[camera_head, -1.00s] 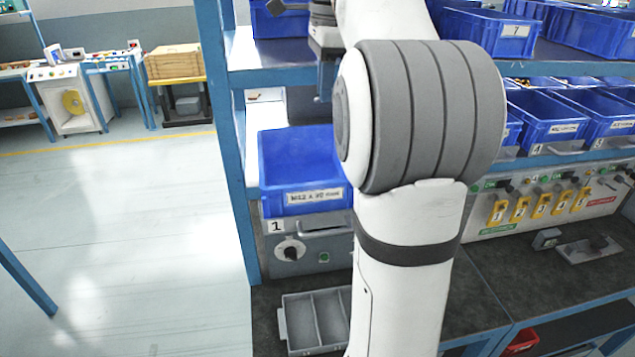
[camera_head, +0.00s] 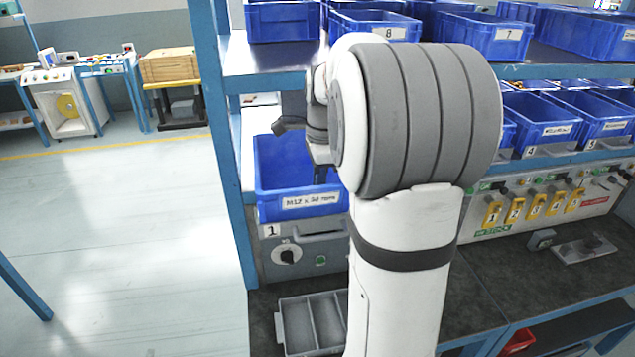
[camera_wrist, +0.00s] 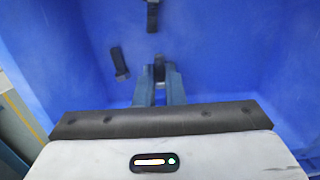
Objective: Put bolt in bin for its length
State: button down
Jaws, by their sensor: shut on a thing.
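My gripper (camera_wrist: 159,78) points down into a blue bin (camera_wrist: 215,60) in the wrist view. Its two grey-blue fingers are shut on a dark bolt (camera_wrist: 159,68), whose end shows between the tips. Two other dark bolts lie on the bin floor, one to the left (camera_wrist: 120,65) and one farther up (camera_wrist: 152,15). In the head view, my wrist is over the blue bin numbered 1 (camera_head: 265,165), whose label appears to start with M12; its length is hard to read.
Bin 4 (camera_head: 537,125) and others stand to the right on the lower shelf. A grey divided tray (camera_head: 312,322) lies on the bench below. A blue post (camera_head: 222,130) stands left of bin 1.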

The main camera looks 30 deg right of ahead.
jog(key=shift+f, duration=0.45)
jog(key=shift+f, duration=0.15)
jog(key=c, duration=1.3)
grip_release()
jog(key=r, duration=1.2)
jog(key=shift+s+d+r+b, duration=0.15)
jog(key=shift+d+b, duration=0.15)
jog(key=shift+b, duration=0.05)
jog(key=shift+s, duration=0.1)
